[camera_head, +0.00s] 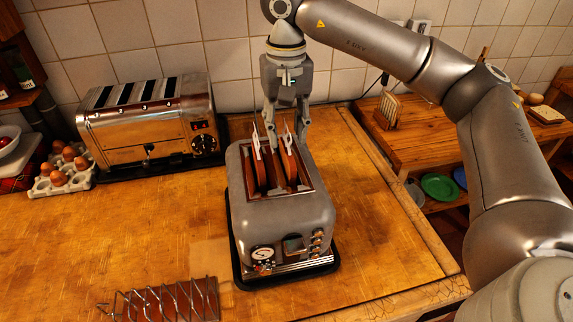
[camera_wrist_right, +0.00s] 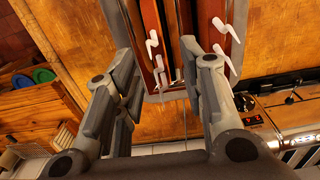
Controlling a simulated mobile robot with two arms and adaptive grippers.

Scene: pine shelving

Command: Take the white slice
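A grey toaster (camera_head: 283,213) stands on the wooden counter. Two upright reddish-brown slices stick out of its slots, the left slice (camera_head: 259,172) and the right slice (camera_head: 290,166). Thin white pieces show at their tops; two of them (camera_wrist_right: 152,45) (camera_wrist_right: 225,30) show in the right wrist view. I cannot make out a wholly white slice. My right gripper (camera_head: 287,128) points down over the toaster's far end, beside the slices. Its fingers are apart with nothing held; in the wrist view the gripper (camera_wrist_right: 163,75) frames the toaster's slots. My left gripper is not seen.
A chrome toaster (camera_head: 150,122) stands at the back left, beside an egg carton (camera_head: 62,171). A wire rack (camera_head: 163,302) lies at the front. A lower wooden shelf unit with plates (camera_head: 440,187) is at right. The counter right of the grey toaster is clear.

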